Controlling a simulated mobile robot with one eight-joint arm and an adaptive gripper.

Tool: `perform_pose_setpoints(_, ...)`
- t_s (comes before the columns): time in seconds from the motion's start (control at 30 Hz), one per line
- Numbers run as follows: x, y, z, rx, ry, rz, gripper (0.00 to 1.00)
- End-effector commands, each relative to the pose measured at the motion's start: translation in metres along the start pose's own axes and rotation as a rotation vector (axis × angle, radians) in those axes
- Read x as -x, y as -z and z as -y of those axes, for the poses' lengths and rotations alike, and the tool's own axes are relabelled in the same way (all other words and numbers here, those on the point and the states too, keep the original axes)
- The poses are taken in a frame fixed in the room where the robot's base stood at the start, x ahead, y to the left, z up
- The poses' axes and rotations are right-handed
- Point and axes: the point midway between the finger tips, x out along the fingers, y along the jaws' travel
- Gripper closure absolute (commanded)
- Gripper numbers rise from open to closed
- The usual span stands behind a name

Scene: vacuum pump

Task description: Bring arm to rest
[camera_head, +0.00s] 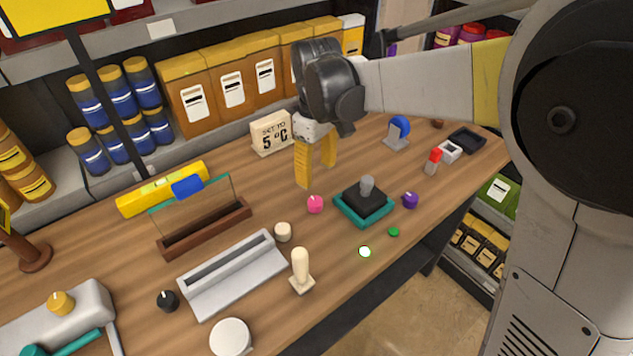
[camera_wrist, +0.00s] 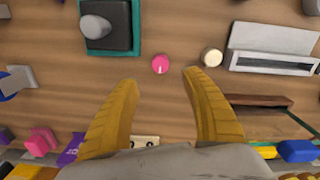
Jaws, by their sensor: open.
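My gripper (camera_head: 316,163) has two yellow fingers and hangs from my arm above the middle of the wooden table. The fingers are apart with nothing between them, as the wrist view (camera_wrist: 160,110) also shows. A pink knob (camera_head: 315,204) lies on the table below and in front of the fingers. In the wrist view the pink knob (camera_wrist: 160,64) shows just beyond the fingertips.
Near the gripper stand a teal-based block with a grey knob (camera_head: 364,204), a "5°C" sign (camera_head: 271,134), a cream knob (camera_head: 283,232), a grey tray (camera_head: 232,278) and a brown holder with a clear panel (camera_head: 205,229). Shelves with orange bags (camera_head: 230,88) rise behind the table.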

Motion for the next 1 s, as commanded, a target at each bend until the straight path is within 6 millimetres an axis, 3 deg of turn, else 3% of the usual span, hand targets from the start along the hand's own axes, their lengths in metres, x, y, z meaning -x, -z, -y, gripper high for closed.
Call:
perform_pose_setpoints(0.5,0.004,0.0,0.0,-0.001,0.0,0.0,0.45)
perform_pose_setpoints(0.63,0.011,-0.01,-0.001,-0.031,-0.011,-0.018,0.45)
perform_pose_setpoints(0.77,0.031,-0.043,-0.003,-0.131,-0.048,-0.082,0.45)
perform_pose_setpoints(1.0,0.061,-0.128,0.004,-0.411,-0.143,-0.273,0.45)
